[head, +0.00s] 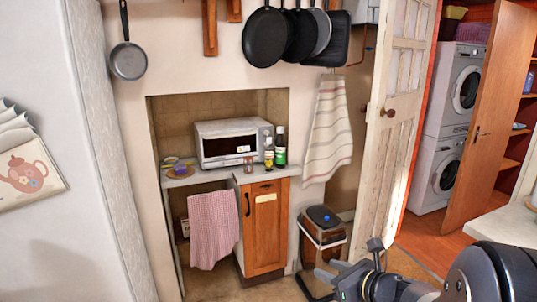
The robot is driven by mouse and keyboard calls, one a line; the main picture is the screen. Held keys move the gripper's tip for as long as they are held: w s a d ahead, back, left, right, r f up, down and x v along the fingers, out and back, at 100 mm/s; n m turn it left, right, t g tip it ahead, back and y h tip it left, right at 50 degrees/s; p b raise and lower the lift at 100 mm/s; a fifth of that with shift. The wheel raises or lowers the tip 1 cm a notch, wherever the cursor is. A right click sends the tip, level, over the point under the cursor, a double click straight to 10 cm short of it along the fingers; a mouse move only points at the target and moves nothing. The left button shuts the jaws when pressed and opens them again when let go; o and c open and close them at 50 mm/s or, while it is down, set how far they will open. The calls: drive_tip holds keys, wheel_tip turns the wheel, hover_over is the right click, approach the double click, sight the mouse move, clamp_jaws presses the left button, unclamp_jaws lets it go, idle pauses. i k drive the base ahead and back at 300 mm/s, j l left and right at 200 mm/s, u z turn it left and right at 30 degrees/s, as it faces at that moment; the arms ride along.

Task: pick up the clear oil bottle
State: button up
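A bottle with yellowish contents (268,154), which looks like the clear oil bottle, stands upright on the small counter, just right of the microwave. A dark green bottle (280,147) stands close beside it on the right. My gripper (356,257) is low in the picture, right of the wooden cabinet and well apart from the bottles. Its two fingers look spread, with nothing visible between them. My arm comes in from the lower right corner.
A white microwave (232,143) and a small jar (248,164) share the counter (205,178). A pink cloth (213,230) hangs over its front edge, left of the cabinet (265,228). A bin (322,225) stands right of the cabinet. An open white door (392,130) is farther right.

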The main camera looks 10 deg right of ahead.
sight(268, 148)
drive_tip(key=i, duration=1)
drive_tip(key=i+j, duration=0.1)
drive_tip(key=i, duration=0.85)
drive_tip(key=i+j, duration=0.1)
drive_tip(key=i, duration=0.9)
drive_tip(key=l+z, duration=0.05)
